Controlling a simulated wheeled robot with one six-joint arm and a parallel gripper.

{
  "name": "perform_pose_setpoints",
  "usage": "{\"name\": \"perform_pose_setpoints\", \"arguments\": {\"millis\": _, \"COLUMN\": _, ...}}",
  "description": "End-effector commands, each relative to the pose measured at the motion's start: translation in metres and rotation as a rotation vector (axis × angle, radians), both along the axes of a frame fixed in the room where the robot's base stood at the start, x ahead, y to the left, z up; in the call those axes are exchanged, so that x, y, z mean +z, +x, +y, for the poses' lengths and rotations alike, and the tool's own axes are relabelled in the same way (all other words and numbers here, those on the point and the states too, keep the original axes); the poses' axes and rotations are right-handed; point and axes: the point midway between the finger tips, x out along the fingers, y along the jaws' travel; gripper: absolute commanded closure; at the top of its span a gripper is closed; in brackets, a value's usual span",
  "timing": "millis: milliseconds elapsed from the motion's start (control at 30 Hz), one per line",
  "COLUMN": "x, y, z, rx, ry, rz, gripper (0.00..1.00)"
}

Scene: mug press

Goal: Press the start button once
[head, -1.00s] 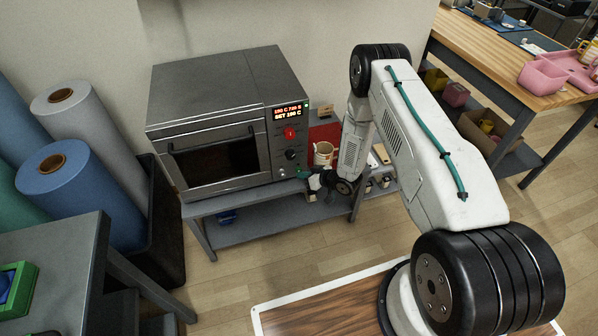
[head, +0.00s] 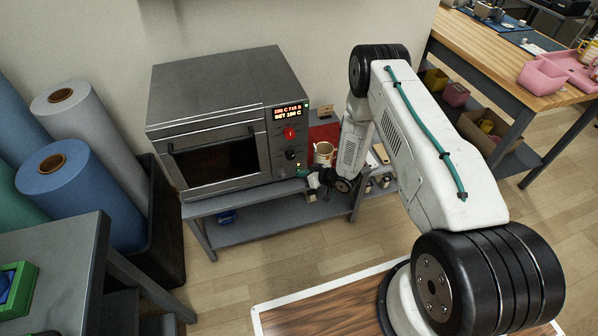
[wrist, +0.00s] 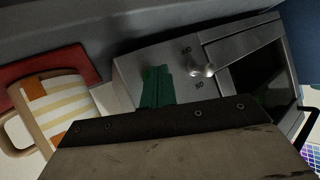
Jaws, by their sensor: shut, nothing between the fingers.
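The grey press oven (head: 222,85) stands on a low grey bench, with its control panel (head: 283,152) at the right of its front. The panel has a lit display, a red round control (head: 290,133) and a dark knob (head: 291,154). My gripper (head: 303,173) is at the panel's lower right corner. Its green fingers (wrist: 157,88) are together and empty, in front of the panel in the wrist view. I cannot tell whether they touch it.
A striped mug (head: 323,153) stands on a red mat right of the oven, close to my gripper; it fills the left of the wrist view (wrist: 55,108). The bench (head: 240,201) has a lower shelf. Fabric rolls (head: 75,185) stand left. Open floor lies in front.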

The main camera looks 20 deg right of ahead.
Motion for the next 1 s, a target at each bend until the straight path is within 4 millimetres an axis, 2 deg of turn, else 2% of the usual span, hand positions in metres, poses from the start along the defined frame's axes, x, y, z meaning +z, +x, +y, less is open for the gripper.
{"name": "perform_pose_setpoints", "arguments": {"millis": 233, "x": 0.0, "y": -0.002, "z": 0.0, "rx": -0.001, "ry": 0.0, "rz": -0.001, "gripper": 1.0}}
{"name": "perform_pose_setpoints", "arguments": {"millis": 500, "x": 0.001, "y": -0.016, "z": -0.001, "rx": -0.001, "ry": 0.0, "rz": -0.001, "gripper": 1.0}}
{"name": "perform_pose_setpoints", "arguments": {"millis": 833, "x": 0.001, "y": -0.018, "z": -0.001, "rx": -0.001, "ry": 0.0, "rz": -0.001, "gripper": 1.0}}
{"name": "perform_pose_setpoints", "arguments": {"millis": 1000, "x": 0.0, "y": -0.03, "z": 0.0, "rx": -0.001, "ry": 0.002, "rz": 0.002, "gripper": 1.0}}
